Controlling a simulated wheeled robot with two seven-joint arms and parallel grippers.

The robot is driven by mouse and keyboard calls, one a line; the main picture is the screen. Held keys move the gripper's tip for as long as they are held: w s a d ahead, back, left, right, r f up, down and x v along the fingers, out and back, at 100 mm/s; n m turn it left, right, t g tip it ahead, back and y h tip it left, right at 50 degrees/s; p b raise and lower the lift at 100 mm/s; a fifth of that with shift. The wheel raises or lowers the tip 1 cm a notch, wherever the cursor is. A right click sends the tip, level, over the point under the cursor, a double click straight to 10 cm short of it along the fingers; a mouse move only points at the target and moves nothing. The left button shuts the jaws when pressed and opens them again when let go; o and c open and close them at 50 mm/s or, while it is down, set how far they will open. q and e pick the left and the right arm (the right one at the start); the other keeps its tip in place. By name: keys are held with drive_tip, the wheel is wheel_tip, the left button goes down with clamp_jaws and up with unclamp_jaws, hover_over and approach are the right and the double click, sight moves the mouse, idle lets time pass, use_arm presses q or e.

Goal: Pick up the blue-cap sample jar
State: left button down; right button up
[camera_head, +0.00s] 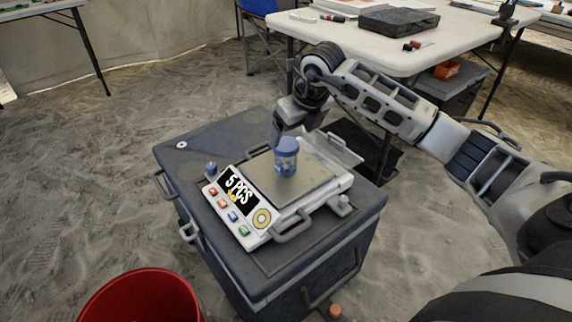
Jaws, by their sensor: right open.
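The blue-cap sample jar (287,158) stands upright on the metal plate of a white scale (258,215). The scale's display reads "5 PCS". My right gripper (281,134) is just behind and above the jar, pointing down. It is open, with no jar lifted by it. The jar partly hides the fingers, and I cannot tell whether they touch it. My left gripper does not show.
The scale sits on a dark grey case (175,165) with handles on the sandy floor. A red bucket (140,300) stands at the front left. A white table (460,35) with a dark box (398,20) is at the back right.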

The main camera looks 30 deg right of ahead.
sight(287, 146)
drive_tip(key=b+x, duration=0.1)
drive_tip(key=x, duration=0.4)
drive_tip(key=shift+f, duration=0.1)
drive_tip(key=b+x, duration=0.2)
drive_tip(key=x, duration=0.3)
drive_tip(key=shift+d, duration=0.1)
drive_tip(key=shift+w+f, duration=0.1)
drive_tip(key=shift+w, duration=0.05)
drive_tip(key=c, duration=1.1)
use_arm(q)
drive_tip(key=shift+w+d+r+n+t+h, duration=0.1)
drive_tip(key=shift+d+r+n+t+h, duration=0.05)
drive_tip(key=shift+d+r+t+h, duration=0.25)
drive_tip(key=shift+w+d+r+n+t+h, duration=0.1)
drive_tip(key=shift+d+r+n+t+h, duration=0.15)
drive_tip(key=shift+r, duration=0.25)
use_arm(e)
drive_tip(key=shift+o, duration=0.2)
